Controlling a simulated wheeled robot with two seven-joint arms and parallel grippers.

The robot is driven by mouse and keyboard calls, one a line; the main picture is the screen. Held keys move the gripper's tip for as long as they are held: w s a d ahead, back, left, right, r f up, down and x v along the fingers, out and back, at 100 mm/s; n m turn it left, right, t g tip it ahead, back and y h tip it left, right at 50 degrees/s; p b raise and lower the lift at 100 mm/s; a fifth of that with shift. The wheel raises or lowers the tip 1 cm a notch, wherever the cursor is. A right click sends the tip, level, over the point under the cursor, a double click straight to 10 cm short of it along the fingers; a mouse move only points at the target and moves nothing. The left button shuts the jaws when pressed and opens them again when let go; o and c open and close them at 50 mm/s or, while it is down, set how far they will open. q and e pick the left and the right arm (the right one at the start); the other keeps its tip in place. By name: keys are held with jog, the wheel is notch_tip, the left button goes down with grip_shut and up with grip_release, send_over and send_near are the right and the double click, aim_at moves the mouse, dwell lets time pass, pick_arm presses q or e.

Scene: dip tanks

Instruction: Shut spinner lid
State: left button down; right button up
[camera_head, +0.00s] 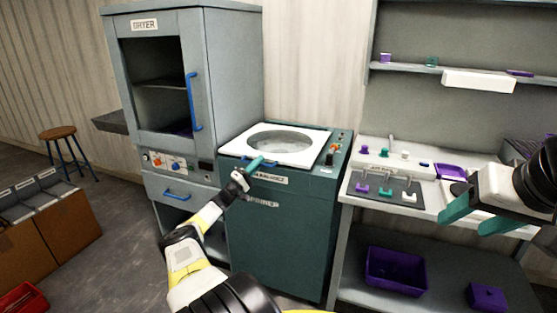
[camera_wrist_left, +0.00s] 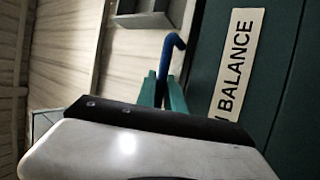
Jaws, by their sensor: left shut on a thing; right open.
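The spinner (camera_head: 285,230) is a dark green cabinet with a white square lid (camera_head: 235,146) with a round window on top. The lid looks nearly flat; I cannot tell if a gap is left under its front edge. My left gripper (camera_head: 255,163) is at the lid's front edge, above the balance label (camera_head: 270,178). In the left wrist view its teal fingers (camera_wrist_left: 162,92) are shut on a bent blue handle (camera_wrist_left: 174,48), partly hidden between them. My right gripper (camera_head: 476,217) is open and empty over the right bench.
A grey dryer (camera_head: 231,90) with a blue door handle stands left of the spinner. The spinner's control knobs (camera_head: 333,148) are right of the lid. The right bench holds a rack (camera_head: 385,188) with small parts; a purple bin (camera_head: 395,272) sits below.

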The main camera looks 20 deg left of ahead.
pick_arm(q)
jog(key=shift+d, duration=0.3)
jog(key=c, duration=1.5)
grip_release()
jog(key=shift+o, duration=0.2)
jog(key=shift+a, duration=0.15)
jog(key=shift+s+a+f, duration=0.1)
jog(key=shift+s+a, duration=0.05)
jog(key=shift+s, duration=0.05)
jog(key=v, duration=0.7)
jog(key=shift+s+f, duration=0.1)
jog(key=shift+s, duration=0.05)
